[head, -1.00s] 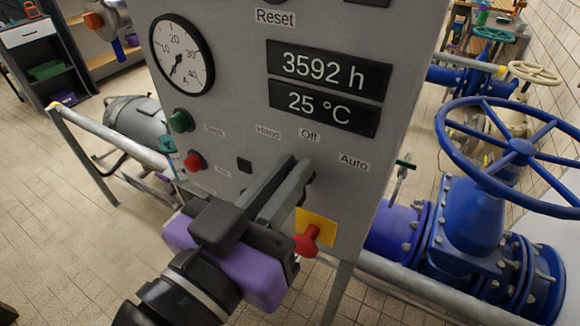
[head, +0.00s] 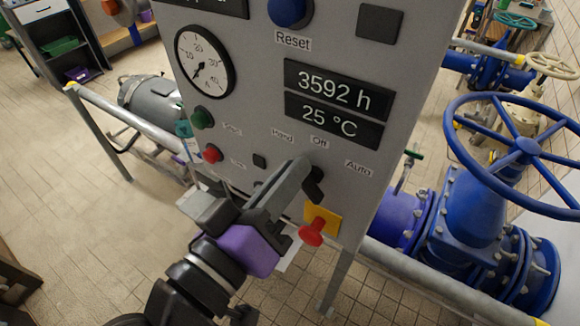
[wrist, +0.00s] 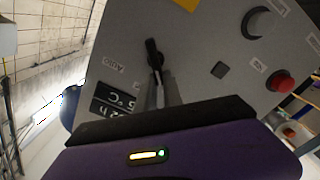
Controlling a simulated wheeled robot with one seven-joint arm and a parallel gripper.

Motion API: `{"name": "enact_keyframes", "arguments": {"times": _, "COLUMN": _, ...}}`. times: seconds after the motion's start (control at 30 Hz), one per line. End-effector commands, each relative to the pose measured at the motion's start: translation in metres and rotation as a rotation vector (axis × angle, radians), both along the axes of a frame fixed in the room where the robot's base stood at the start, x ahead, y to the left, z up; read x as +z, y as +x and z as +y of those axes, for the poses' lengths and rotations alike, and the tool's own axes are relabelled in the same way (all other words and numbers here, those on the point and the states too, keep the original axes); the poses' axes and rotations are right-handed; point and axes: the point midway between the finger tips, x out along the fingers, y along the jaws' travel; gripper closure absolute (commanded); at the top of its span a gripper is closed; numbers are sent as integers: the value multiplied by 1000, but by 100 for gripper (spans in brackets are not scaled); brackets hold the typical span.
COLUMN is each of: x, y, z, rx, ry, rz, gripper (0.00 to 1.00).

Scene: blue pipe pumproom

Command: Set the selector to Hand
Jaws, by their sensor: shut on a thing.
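The selector (head: 315,183) is a black knob on the grey control panel, below the labels Hand (head: 282,135), Off (head: 320,142) and Auto (head: 358,168). It also shows in the wrist view (wrist: 152,48), beyond my fingertips. My gripper (head: 302,170) has its grey fingers up against the panel, shut on the selector's handle. In the wrist view my gripper (wrist: 163,78) has the fingers close together on the handle. The fingers hide part of the knob, so I cannot tell which label it points to.
A red mushroom button (head: 312,232) on a yellow plate sits just below the selector. Green (head: 202,117) and red (head: 212,153) buttons are at the panel's left. Blue pipework with a handwheel (head: 525,150) stands to the right, with a rail in front.

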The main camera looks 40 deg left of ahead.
Motion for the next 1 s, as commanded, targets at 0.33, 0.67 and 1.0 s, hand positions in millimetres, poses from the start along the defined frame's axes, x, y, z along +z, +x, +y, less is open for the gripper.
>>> {"name": "enact_keyframes", "arguments": {"times": 0.33, "x": 0, "y": -1, "z": 1, "rx": 1, "ry": -13, "rz": -3, "gripper": 100}}
{"name": "enact_keyframes", "arguments": {"times": 0.67, "x": 0, "y": 0, "z": 1, "rx": 1, "ry": -12, "rz": -3, "gripper": 67}}
{"name": "enact_keyframes", "arguments": {"times": 1.0, "x": -2, "y": -10, "z": -1, "rx": 4, "ry": -12, "rz": -3, "gripper": 67}}
